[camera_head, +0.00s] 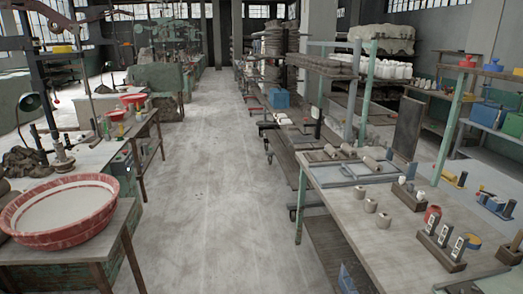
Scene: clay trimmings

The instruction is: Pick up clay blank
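Two small beige clay pieces, which look like clay blanks, stand on the right worktable: one farther back (370,205) and one nearer (383,220). They are apart, with bare tabletop (345,222) around them. Several grey-brown clay rolls lie on boards at the table's far end, among them one roll (348,150) and another (371,163). I cannot tell which of these pieces is the clay blank meant. Neither of my grippers is in view.
A dark holder block (440,247) with upright pieces, a red pot (432,214) and a yellow-topped round item (472,241) stand at the table's right. A red-rimmed basin (62,240) sits on the left table. The concrete floor (215,190) between the tables is clear.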

